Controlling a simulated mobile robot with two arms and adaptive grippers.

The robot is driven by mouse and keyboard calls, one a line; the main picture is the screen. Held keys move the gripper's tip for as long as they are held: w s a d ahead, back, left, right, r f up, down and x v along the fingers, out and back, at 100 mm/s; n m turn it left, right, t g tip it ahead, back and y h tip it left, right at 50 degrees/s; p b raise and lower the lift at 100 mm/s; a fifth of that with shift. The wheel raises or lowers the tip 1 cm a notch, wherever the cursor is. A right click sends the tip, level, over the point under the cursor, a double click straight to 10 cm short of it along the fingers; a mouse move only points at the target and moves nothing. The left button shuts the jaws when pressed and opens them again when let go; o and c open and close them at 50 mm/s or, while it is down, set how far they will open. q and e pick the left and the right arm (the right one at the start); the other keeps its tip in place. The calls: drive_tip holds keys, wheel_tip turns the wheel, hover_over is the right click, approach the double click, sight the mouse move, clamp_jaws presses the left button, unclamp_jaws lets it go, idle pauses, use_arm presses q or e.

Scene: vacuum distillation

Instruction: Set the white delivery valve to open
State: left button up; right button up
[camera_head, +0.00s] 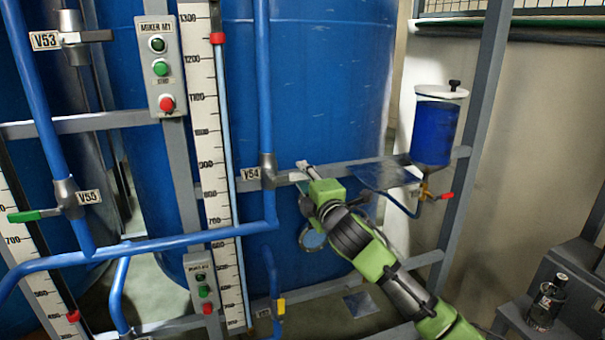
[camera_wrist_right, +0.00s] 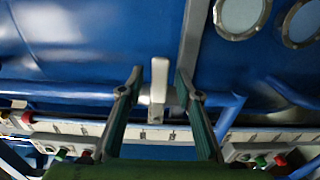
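The delivery valve (camera_head: 267,166) sits on the upright blue pipe by the V54 tag (camera_head: 251,174). Its white handle (camera_head: 303,164) shows at the tip of my right gripper (camera_head: 310,178). In the right wrist view the white handle (camera_wrist_right: 159,76) stands between the two spread fingers of my right gripper (camera_wrist_right: 160,84), with a gap on each side. That gripper is open and does not appear to touch the handle. The fingers partly hide the handle in the head view. My left gripper is not in view.
A grey crossbar (camera_head: 350,168) runs behind the gripper, before a large blue tank (camera_head: 310,70). A blue-filled vessel (camera_head: 433,130) with a red-handled tap (camera_head: 446,196) hangs to the right. Valves V53 (camera_head: 75,38) and V55 (camera_head: 67,198) are at left, and a dark bottle (camera_head: 546,303) stands lower right.

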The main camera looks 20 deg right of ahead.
drive_tip(key=shift+w, duration=0.7)
drive_tip(key=shift+c, duration=0.4)
clamp_jaws()
